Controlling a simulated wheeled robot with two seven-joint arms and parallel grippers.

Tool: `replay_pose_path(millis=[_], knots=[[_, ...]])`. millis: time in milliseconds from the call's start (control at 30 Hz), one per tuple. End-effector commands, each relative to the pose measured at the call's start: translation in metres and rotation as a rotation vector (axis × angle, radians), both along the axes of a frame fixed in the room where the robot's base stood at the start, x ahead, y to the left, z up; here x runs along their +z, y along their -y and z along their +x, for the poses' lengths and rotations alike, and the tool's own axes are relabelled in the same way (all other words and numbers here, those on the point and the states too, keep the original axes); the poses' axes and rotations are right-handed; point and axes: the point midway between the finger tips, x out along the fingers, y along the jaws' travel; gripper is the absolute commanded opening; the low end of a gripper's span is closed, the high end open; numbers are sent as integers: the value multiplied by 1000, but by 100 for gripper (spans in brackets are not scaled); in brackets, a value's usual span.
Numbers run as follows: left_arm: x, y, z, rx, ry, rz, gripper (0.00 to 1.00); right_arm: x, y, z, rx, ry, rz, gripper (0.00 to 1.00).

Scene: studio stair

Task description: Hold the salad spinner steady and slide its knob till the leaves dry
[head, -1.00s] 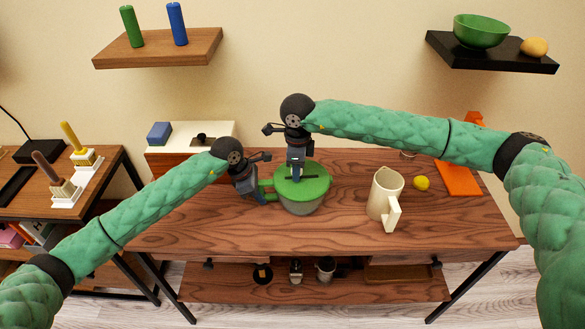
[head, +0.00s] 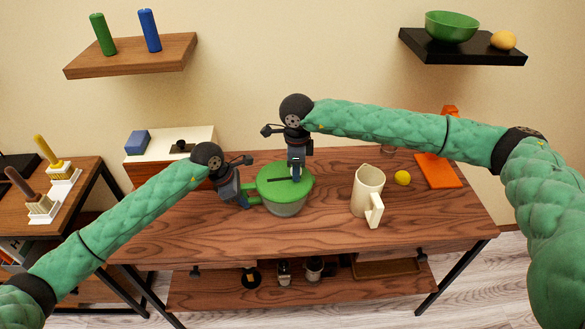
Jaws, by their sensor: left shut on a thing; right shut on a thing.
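The salad spinner (head: 286,206) stands upright on the wooden table, with a green lid (head: 272,189) and a paler bowl below. A dark slot (head: 279,180) runs across the lid. My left gripper (head: 242,196) is shut on the spinner's green side handle (head: 252,194) at its left. My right gripper (head: 296,176) comes down from above and is shut on the knob, right of the lid's middle, at the right part of the slot. The knob is mostly hidden by the fingers. The leaves cannot be seen.
A cream jug (head: 367,193) stands right of the spinner, with a yellow lemon (head: 402,178) and an orange board (head: 437,171) beyond. A white-topped box (head: 170,143) is behind my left gripper. The table front (head: 300,236) is clear.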

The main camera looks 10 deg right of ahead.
Motion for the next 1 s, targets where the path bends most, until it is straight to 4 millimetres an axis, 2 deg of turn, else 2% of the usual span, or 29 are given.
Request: replay_pose_path(millis=[200, 233, 333, 733, 867, 1000], knots=[[0, -1, 1, 1, 1, 1, 0, 0, 2, 1, -2, 1, -1, 8], [0, -1, 1, 1, 1, 1, 0, 0, 2, 1, -2, 1, -1, 36], [0, -1, 1, 1, 1, 1, 0, 0, 1, 1, -2, 1, -1, 55], [0, 0, 0, 0, 0, 0, 0, 6, 1, 1, -1, 1, 0, 55], [0, 0, 0, 0, 0, 0, 0, 23, 0, 1, -1, 1, 1, 55], [0, 0, 0, 0, 0, 0, 0, 49, 1, 1, -2, 2, 1, 55]])
